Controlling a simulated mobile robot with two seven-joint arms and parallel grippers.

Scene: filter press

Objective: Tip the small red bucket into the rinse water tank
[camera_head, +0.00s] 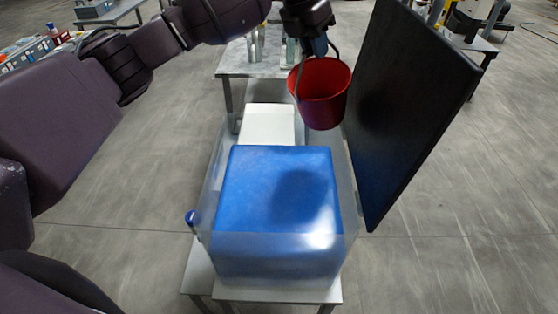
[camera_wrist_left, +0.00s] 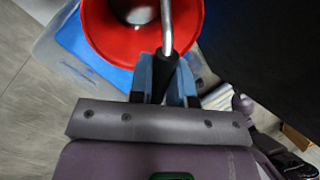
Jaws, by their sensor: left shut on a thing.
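The small red bucket (camera_head: 320,97) hangs by its handle from my left gripper (camera_head: 318,47), which is shut on the handle. The bucket looks roughly upright, above and behind the tank's far right corner. In the left wrist view the red bucket (camera_wrist_left: 110,42) shows from above, with the handle's black grip (camera_wrist_left: 165,68) between the fingers of my left gripper (camera_wrist_left: 164,85). Something greyish shows inside it, not clear what. The rinse water tank (camera_head: 348,205) is a clear box with blue water (camera_head: 275,190), on a low table. The right gripper is not in view.
A large dark upright panel (camera_head: 410,100) stands close to the right of the bucket and tank. A table with bottles (camera_head: 236,60) is farther back. Open floor (camera_head: 130,220) lies left of the tank.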

